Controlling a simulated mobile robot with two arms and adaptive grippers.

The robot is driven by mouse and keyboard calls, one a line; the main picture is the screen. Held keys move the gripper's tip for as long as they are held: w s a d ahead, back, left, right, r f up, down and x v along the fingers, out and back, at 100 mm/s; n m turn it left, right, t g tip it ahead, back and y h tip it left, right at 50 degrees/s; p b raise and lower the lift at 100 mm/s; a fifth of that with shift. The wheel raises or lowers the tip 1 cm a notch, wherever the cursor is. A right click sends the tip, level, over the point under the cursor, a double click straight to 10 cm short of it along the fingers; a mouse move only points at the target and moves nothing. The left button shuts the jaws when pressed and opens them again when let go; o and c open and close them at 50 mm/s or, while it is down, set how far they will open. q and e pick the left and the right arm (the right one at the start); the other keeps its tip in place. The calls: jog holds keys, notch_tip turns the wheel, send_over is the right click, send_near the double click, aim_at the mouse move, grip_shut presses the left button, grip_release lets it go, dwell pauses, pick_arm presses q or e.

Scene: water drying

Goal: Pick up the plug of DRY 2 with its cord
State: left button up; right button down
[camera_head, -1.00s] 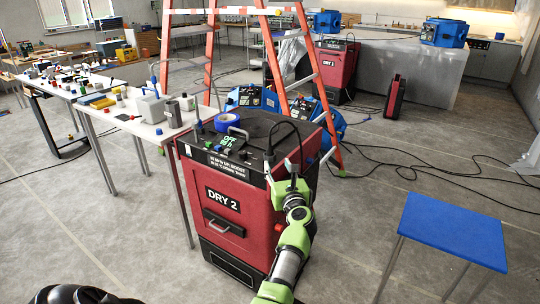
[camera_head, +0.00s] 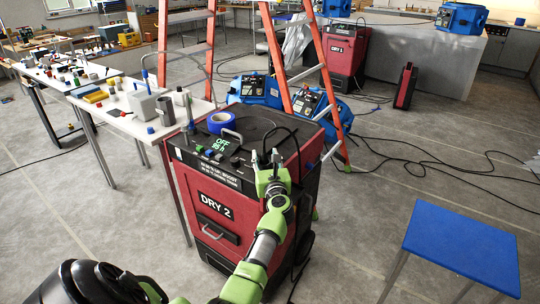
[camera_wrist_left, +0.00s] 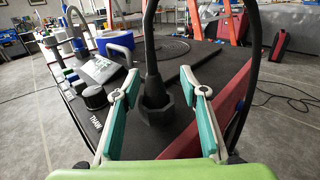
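The red DRY 2 machine (camera_head: 216,203) stands in the middle of the head view, with a black top and a green display. Its black plug (camera_wrist_left: 157,98) stands upright on the top's edge in the left wrist view. The cord (camera_wrist_left: 151,35) rises from the plug; in the head view the cord (camera_head: 290,132) loops over the right edge. My left gripper (camera_wrist_left: 162,108) is open, its teal-padded fingers on either side of the plug with gaps showing. In the head view my left gripper (camera_head: 268,160) is at the machine's front right corner and hides most of the plug. My right gripper is not in view.
Blue tape (camera_head: 221,122), a handle (camera_head: 232,134) and knobs sit on the machine's top. An orange ladder (camera_head: 275,55) stands behind it. A cluttered white table (camera_head: 130,124) is at left, a blue-topped stool (camera_head: 462,240) at right. Cables cross the floor.

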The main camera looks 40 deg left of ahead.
pick_arm(q)
jog(key=shift+s+r, duration=0.25)
jog(key=shift+s, duration=0.15)
jog(key=shift+c, duration=0.5)
jog(key=shift+s+d+r, duration=0.15)
jog(key=shift+s+r, duration=0.1)
jog(key=c, duration=0.7)
grip_shut()
jog(key=shift+w+f, duration=0.1)
jog(key=shift+f, duration=0.05)
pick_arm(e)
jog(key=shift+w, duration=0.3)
